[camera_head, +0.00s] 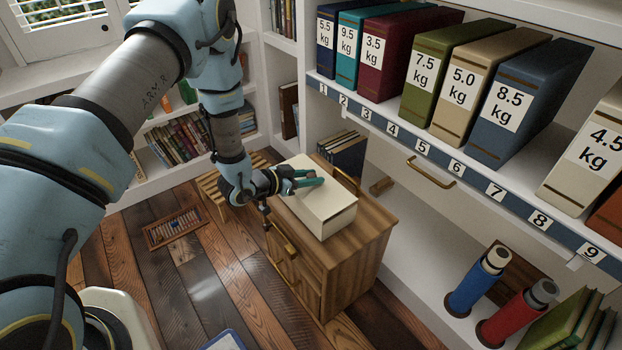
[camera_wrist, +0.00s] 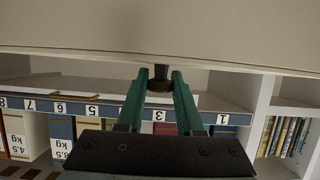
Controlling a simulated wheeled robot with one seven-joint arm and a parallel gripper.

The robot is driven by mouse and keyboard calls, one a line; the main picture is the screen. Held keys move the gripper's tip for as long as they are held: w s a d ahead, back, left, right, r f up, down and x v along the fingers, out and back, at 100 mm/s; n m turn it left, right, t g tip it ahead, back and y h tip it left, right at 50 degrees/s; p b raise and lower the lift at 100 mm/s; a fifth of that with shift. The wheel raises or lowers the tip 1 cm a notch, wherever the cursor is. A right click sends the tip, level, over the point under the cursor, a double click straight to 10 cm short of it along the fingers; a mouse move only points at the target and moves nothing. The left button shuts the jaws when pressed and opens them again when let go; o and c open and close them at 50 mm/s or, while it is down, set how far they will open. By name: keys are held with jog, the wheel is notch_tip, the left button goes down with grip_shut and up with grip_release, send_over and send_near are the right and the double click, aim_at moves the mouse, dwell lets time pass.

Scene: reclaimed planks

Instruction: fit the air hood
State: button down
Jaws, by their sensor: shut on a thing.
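The air hood (camera_head: 325,213) appears to be the cream box over the top of the small wooden cabinet (camera_head: 345,262). In the wrist view its pale face (camera_wrist: 160,30) fills the top of the picture. A short dark knob (camera_wrist: 160,78) stands on that face. My gripper (camera_head: 312,181) has green fingers and reaches over the hood's top from the left. In the wrist view the gripper (camera_wrist: 161,85) is shut on the knob, with one finger on each side. I cannot tell whether the hood's lower edge touches the cabinet top. What lies under it is hidden.
A white shelf with numbered places (camera_head: 470,175) runs along the right and holds weight-labelled binders (camera_head: 440,65). Blue (camera_head: 478,282) and red (camera_head: 517,312) bottles stand below it.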

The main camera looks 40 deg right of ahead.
jog(key=shift+f, duration=0.2)
jog(key=shift+f, duration=0.2)
jog(key=c, duration=0.6)
grip_release()
jog(key=shift+o, duration=0.2)
